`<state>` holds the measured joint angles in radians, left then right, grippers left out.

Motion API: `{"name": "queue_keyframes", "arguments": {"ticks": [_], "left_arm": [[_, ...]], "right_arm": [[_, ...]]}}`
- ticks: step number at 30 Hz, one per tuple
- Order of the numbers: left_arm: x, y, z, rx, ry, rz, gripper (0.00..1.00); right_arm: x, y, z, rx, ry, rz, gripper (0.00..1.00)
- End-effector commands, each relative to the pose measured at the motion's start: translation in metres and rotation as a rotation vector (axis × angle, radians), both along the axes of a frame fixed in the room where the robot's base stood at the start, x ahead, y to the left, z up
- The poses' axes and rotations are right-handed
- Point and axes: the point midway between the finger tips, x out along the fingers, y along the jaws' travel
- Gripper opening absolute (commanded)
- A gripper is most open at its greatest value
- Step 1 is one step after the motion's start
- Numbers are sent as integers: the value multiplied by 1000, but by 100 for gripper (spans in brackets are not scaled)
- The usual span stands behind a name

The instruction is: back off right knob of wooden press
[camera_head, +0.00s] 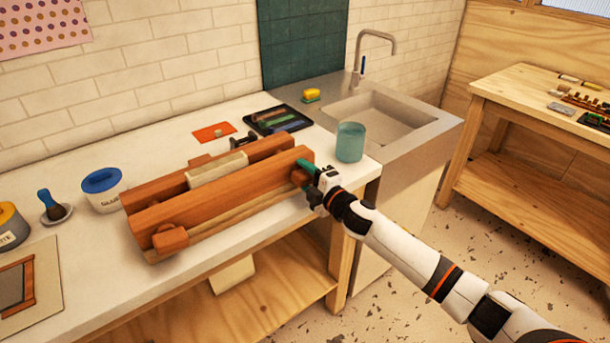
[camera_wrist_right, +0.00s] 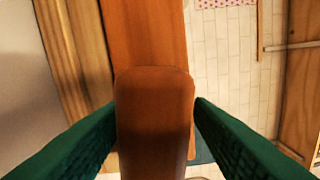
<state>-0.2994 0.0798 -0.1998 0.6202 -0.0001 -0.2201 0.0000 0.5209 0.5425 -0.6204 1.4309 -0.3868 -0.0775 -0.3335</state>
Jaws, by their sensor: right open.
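The wooden press (camera_head: 215,190) lies on the white counter, with two reddish-brown beams and a pale block (camera_head: 216,169) between them. Its left knob (camera_head: 170,239) shows at the front left. My right gripper (camera_head: 306,168) is at the right end of the press, its green fingers at the right knob (camera_head: 297,177), which is partly hidden by them. In the right wrist view the right knob (camera_wrist_right: 154,120) stands between the two open green fingers (camera_wrist_right: 154,135), with the beam (camera_wrist_right: 150,35) behind it. Whether a finger touches the knob is unclear. My left gripper is not in view.
A teal cup (camera_head: 350,142) stands close to my right gripper, by the sink (camera_head: 385,120). A dark tray (camera_head: 277,120) and orange card (camera_head: 214,132) lie behind the press. A glue tub (camera_head: 103,190) stands to its left. The counter's front edge (camera_head: 225,253) is near the press.

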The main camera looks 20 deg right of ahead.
Motion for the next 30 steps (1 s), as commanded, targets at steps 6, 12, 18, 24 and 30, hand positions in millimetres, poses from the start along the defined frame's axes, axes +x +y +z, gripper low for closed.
{"name": "queue_keyframes", "arguments": {"ticks": [6,12,18,24,30], "left_arm": [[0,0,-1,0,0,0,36],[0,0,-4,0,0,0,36],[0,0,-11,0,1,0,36],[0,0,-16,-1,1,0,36],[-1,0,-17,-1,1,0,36]], "right_arm": [[-4,-1,-2,-1,3,0,47],[-30,-12,-4,-4,4,1,47],[-71,-27,-5,-2,5,1,47],[-100,-38,-4,1,3,1,47],[-111,-42,-1,1,1,1,47]]}}
